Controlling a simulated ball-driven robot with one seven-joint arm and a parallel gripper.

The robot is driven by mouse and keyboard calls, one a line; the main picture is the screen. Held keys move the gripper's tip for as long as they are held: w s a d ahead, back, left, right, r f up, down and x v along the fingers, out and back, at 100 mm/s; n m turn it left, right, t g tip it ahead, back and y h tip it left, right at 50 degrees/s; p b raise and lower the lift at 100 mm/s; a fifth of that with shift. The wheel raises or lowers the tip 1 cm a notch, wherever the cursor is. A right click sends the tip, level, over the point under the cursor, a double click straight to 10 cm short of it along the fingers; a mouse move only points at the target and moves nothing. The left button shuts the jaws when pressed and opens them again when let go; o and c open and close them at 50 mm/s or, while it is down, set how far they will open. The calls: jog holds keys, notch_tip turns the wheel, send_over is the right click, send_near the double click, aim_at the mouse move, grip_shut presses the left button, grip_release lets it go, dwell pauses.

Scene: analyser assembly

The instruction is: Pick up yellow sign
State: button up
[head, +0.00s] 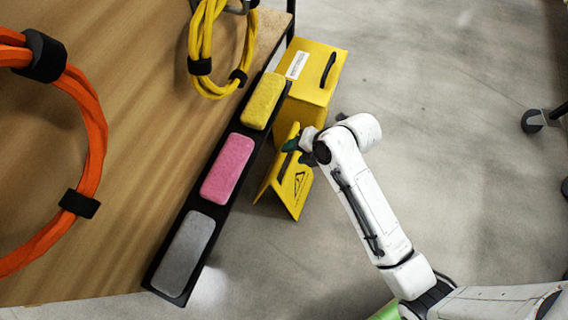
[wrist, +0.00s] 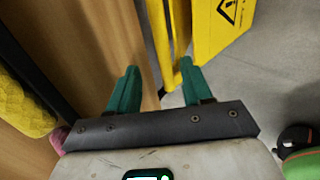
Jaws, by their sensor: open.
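The yellow sign (head: 294,188) stands on the floor beside the table, spread like a tent, with a black warning triangle on one panel. In the wrist view the sign (wrist: 220,30) is at the top right, with a narrow yellow edge beside the panel. My gripper (head: 294,147) is over the sign's upper part in the head view, its fingers mostly hidden by my wrist. In the wrist view my gripper (wrist: 158,78) has its two green fingers apart with nothing held between them. The sign's yellow edge lies just beyond the right finger; contact cannot be told.
A yellow box (head: 320,68) with a dark handle stands behind the sign. The wooden table (head: 110,150) is at left, with a black tray (head: 193,208) of yellow, pink and grey blocks along its edge. Orange and yellow cable coils lie on it.

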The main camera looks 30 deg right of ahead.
aim_at(282, 159)
jog(key=b+x, duration=0.1)
jog(key=x, duration=0.3)
jog(key=b+x, duration=0.2)
jog(key=x, duration=0.1)
jog(key=b+x, duration=0.1)
jog(key=x, duration=0.1)
jog(key=shift+s+a+f, duration=0.1)
jog(key=shift+s+f, duration=0.15)
jog(key=shift+s, duration=0.05)
jog(key=shift+c, duration=0.5)
grip_shut()
jog(key=shift+r, duration=0.1)
dwell(0.5)
